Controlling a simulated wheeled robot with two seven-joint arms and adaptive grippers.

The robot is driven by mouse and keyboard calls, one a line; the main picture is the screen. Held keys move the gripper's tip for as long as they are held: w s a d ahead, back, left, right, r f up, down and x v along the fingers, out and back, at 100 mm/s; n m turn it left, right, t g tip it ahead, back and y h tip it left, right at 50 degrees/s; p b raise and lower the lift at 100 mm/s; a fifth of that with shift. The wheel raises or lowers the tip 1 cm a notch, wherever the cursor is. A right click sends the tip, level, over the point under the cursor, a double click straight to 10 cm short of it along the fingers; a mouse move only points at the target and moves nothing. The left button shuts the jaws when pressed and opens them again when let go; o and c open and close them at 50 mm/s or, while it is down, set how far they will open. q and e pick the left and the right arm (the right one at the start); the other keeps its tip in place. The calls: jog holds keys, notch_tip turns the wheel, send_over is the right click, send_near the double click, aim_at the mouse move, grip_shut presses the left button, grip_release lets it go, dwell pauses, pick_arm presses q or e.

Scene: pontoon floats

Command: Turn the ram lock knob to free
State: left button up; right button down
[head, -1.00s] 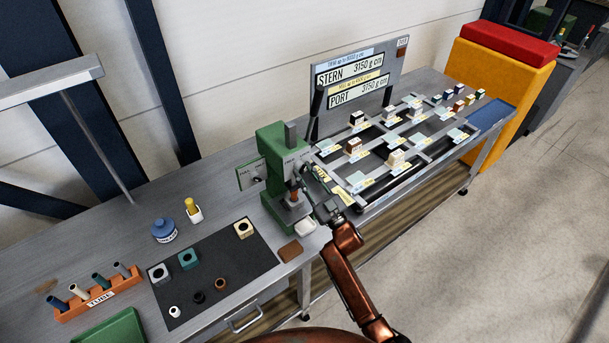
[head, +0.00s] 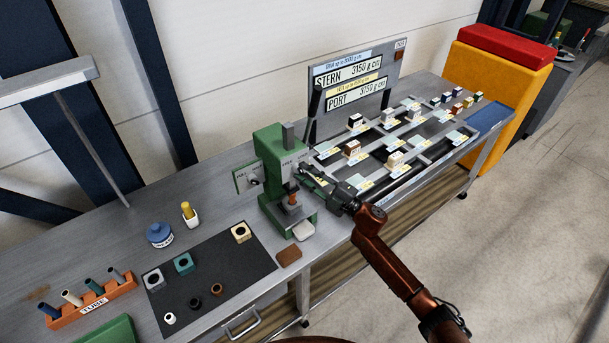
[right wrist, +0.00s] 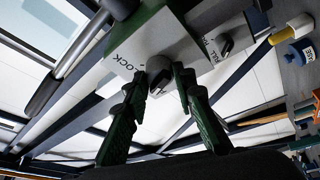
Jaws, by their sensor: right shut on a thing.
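The green press (head: 270,150) stands at the middle of the bench, with its ram and an orange-brown piece (head: 293,198) below its head. My right gripper (head: 303,168) reaches the front of the press head from the right. In the right wrist view its two dark fingers (right wrist: 162,82) close on the grey ram lock knob (right wrist: 158,70), beside printed letters reading LOCK. The fingers hide parts of the knob, and I cannot tell which way it points. My left gripper is not in view.
A side plate (head: 248,176) with a dark knob stands left of the press head. A dark mat (head: 205,275) with blocks and rings lies left of it. A rack of labelled trays (head: 400,140) and a sign board (head: 352,85) are to the right.

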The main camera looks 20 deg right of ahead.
jog(key=n+g, duration=0.2)
jog(key=n, duration=0.3)
jog(key=shift+r+p, duration=0.15)
jog(key=shift+p, duration=0.2)
jog(key=shift+n, duration=0.4)
jog(key=c, duration=1.6)
grip_release()
jog(key=shift+d, duration=0.15)
jog(key=r+v, duration=0.1)
jog(key=v, duration=1)
jog(key=shift+s+d+f, duration=0.2)
jog(key=shift+s+f, duration=0.1)
jog(key=shift+s, duration=0.1)
jog(key=shift+h, duration=0.3)
